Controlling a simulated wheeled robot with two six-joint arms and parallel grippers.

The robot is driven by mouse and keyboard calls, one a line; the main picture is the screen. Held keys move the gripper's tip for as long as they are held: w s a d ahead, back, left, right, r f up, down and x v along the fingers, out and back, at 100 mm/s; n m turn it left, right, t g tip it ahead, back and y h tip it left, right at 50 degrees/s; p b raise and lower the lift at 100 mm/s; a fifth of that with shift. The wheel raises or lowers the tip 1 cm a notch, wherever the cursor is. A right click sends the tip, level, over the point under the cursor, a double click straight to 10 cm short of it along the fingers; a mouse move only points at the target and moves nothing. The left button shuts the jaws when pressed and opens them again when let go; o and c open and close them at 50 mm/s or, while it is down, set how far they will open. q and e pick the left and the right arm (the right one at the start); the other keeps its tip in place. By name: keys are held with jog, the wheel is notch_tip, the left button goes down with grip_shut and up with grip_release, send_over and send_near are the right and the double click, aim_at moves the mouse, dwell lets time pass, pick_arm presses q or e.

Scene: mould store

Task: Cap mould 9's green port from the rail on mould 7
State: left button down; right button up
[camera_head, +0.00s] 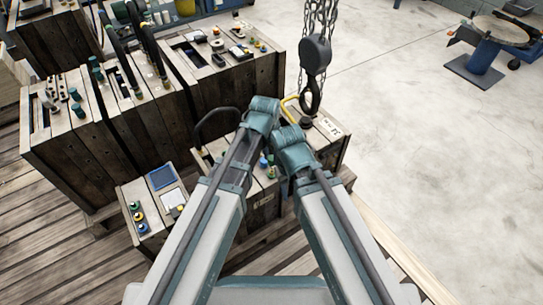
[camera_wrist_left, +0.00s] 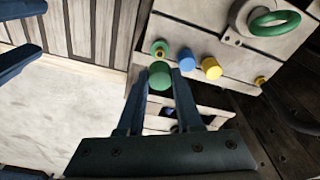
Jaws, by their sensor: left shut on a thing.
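In the left wrist view my left gripper (camera_wrist_left: 160,78) is shut on a green cap (camera_wrist_left: 160,74), held between its two dark blue fingertips. Just beyond the cap is a green-ringed port (camera_wrist_left: 159,47) on a pale mould top; whether they touch I cannot tell. A blue cap (camera_wrist_left: 187,58) and a yellow cap (camera_wrist_left: 211,68) stand in line to the right of the port. In the head view my wrists cover much of this mould (camera_head: 265,198), and the left fingertips are hidden. My right arm's wrist (camera_head: 292,150) shows, its fingers hidden there. I cannot read mould numbers.
A chain hoist hook (camera_head: 312,80) hangs just beyond my wrists. A small box with coloured caps (camera_head: 140,218) stands at the left front. Large wooden moulds (camera_head: 80,150) fill the left and back. In the left wrist view a green ring (camera_wrist_left: 275,22) stands near the port.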

pick_arm(q)
jog(key=shift+f+b, duration=2)
jog(key=shift+f, duration=0.2)
jog(key=shift+f+b, duration=1)
dwell(0.5)
jog(key=c, duration=0.5)
grip_release()
notch_tip(320, 180, up, 14)
jog(key=s+a+p, duration=0.1)
jog(key=p, duration=1.3)
notch_tip(320, 180, up, 25)
jog(key=n+g+y+p, duration=0.2)
jog(key=n+p, duration=0.1)
jog(key=p, duration=2.2)
send_over(272, 171)
jog(key=s+a, duration=0.6)
jog(key=s, duration=0.7)
jog(key=shift+s+a+r, duration=0.1)
jog(key=shift+r, duration=0.05)
